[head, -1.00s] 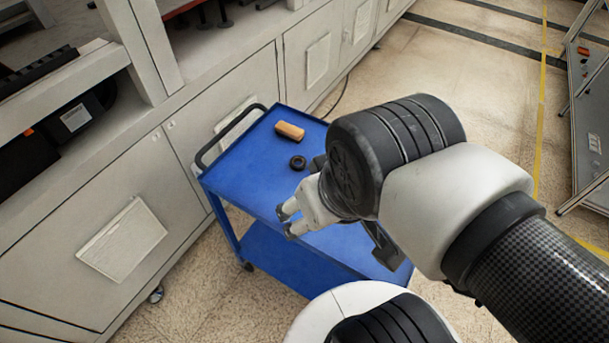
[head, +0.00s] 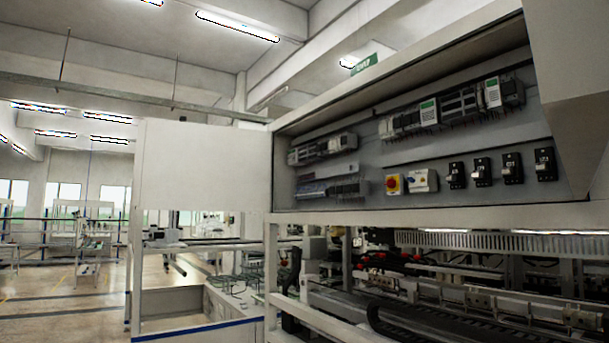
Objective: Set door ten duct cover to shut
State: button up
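An electrical cabinet (head: 370,165) stands open at the right, with its inside facing me. A white door panel (head: 190,165) is swung out at its left side. A pale panel (head: 575,70) shows at the cabinet's upper right; I cannot tell whether it is a door. I see no readable number ten on any door, and I cannot tell which part is the duct cover. My gripper is not in view.
The cabinet holds a red and yellow rotary switch (head: 392,184), several black breakers (head: 481,171) and rail modules (head: 438,108). Below is gantry machinery (head: 430,300) behind a white frame rail (head: 318,318). Open floor (head: 65,318) lies at the left.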

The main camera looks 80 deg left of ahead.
aim_at(350, 167)
jog(key=u, duration=2.45)
jog(key=i+j, duration=0.15)
jog(key=i, duration=0.35)
jog(key=z, duration=0.05)
